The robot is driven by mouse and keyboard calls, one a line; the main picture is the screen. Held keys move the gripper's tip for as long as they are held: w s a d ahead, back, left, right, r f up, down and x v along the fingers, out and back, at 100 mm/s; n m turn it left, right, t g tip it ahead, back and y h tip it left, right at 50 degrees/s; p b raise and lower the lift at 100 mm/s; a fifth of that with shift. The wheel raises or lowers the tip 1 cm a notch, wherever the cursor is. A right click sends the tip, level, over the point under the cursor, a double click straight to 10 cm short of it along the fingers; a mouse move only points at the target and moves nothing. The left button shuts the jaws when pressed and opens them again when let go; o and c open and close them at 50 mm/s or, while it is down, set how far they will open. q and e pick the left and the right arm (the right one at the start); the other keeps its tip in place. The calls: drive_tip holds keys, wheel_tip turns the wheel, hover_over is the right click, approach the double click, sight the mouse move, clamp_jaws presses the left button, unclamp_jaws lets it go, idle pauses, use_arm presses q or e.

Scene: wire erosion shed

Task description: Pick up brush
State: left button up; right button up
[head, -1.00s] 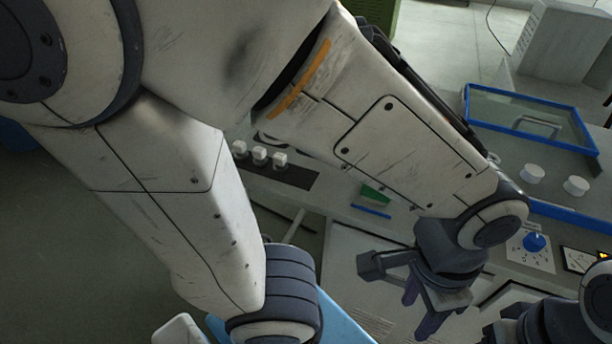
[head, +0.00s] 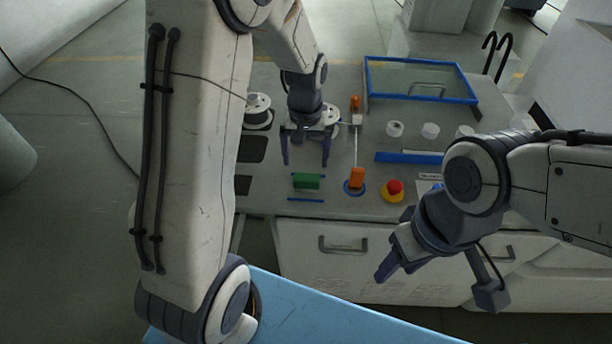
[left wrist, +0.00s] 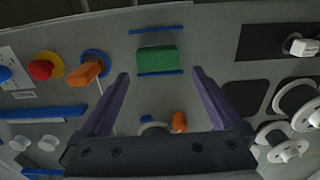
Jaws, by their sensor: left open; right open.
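A small green block (head: 307,181), the likely brush, lies flat on the grey worktop between two thin blue strips. It also shows in the left wrist view (left wrist: 157,59), at top centre. My left gripper (head: 305,160) points down over the worktop just behind the block. Its jaws are open and empty. In the left wrist view its fingertips (left wrist: 160,75) lie either side of the block's near edge, apart from it. My right gripper (head: 393,255) hangs in front of the worktop edge at right, open, with nothing seen in it; one finger is largely hidden.
An orange handle (head: 357,178) on a blue ring and a red button (head: 394,188) stand right of the block. A spool (head: 257,110) is at left. White knobs (head: 430,130) and a blue-framed glass tray (head: 420,82) lie farther back. A drawer front (head: 345,262) is below.

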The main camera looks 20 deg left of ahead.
sight(306, 177)
use_arm(q)
wheel_tip(306, 177, down, 2)
drive_tip(key=shift+f, duration=0.1)
drive_tip(key=shift+s+f+p, duration=0.1)
drive_tip(key=shift+f+p, duration=0.3)
drive_tip(key=shift+f, duration=0.15)
wheel_tip(306, 177, down, 4)
drive_tip(key=shift+d+f+p, duration=0.15)
drive_tip(key=shift+p, duration=0.4)
drive_tip(key=shift+c, duration=0.3)
drive_tip(key=c, duration=1.1)
